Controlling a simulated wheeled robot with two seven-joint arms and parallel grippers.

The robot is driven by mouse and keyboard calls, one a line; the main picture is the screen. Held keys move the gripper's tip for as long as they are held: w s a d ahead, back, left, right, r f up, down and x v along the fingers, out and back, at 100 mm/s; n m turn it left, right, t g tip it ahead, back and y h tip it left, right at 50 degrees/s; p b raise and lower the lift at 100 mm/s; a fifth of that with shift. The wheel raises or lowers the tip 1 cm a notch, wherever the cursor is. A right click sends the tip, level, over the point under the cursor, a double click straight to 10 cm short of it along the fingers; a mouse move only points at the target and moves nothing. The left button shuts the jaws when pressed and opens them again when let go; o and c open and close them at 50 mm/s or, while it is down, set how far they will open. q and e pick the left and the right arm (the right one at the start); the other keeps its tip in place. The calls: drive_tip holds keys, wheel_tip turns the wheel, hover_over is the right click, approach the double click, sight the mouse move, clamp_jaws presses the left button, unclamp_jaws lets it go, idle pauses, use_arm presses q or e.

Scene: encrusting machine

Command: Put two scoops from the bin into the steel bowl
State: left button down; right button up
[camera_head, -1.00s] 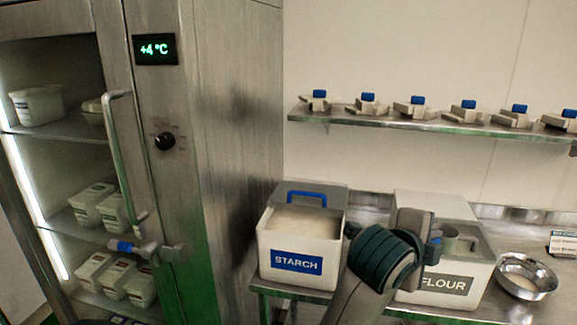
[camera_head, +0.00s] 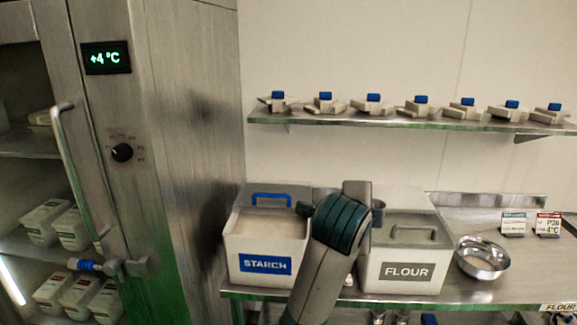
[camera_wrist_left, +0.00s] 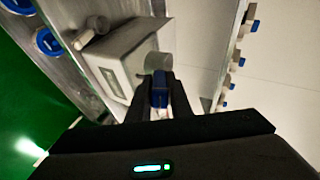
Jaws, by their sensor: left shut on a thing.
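My left gripper (camera_wrist_left: 160,88) is shut on the blue handle (camera_wrist_left: 159,97) of a scoop whose pale cup (camera_wrist_left: 158,61) shows beyond the fingers in the left wrist view. In the head view my left arm and wrist hide the scoop, and whether it carries anything cannot be seen. The wrist is in front of the gap between the starch bin (camera_head: 236,228) and the flour bin (camera_head: 400,293). The starch bin shows pale contents and a blue handle; the flour bin has a grey handle on top. The steel bowl (camera_head: 482,257) stands right of the flour bin. My right gripper is out of view.
A wall shelf (camera_head: 390,119) with several blue-tabbed scoop-like pieces runs above the bins. A steel fridge (camera_head: 195,130) with a projecting door handle (camera_head: 75,165) stands at left. Small label cards (camera_head: 530,224) stand behind the bowl. Bare counter (camera_head: 480,211) lies behind it.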

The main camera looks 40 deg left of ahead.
use_arm(q)
drive_tip(key=w+a+r+n+g+p, duration=0.1)
drive_tip(key=a+n+g+p, duration=0.6)
drive_tip(key=a+n, duration=0.4)
drive_tip(key=w+a+r+n+g+p, duration=0.1)
drive_tip(key=a+r+n+g+p, duration=0.1)
drive_tip(key=a+n+g+p, duration=0.5)
drive_tip(key=a+n, duration=0.4)
drive_tip(key=a, duration=0.2)
drive_tip(key=shift+w+y, duration=0.3)
drive_tip(key=shift+w, duration=0.1)
drive_tip(key=shift+f, duration=0.1)
drive_tip(key=shift+f, duration=0.15)
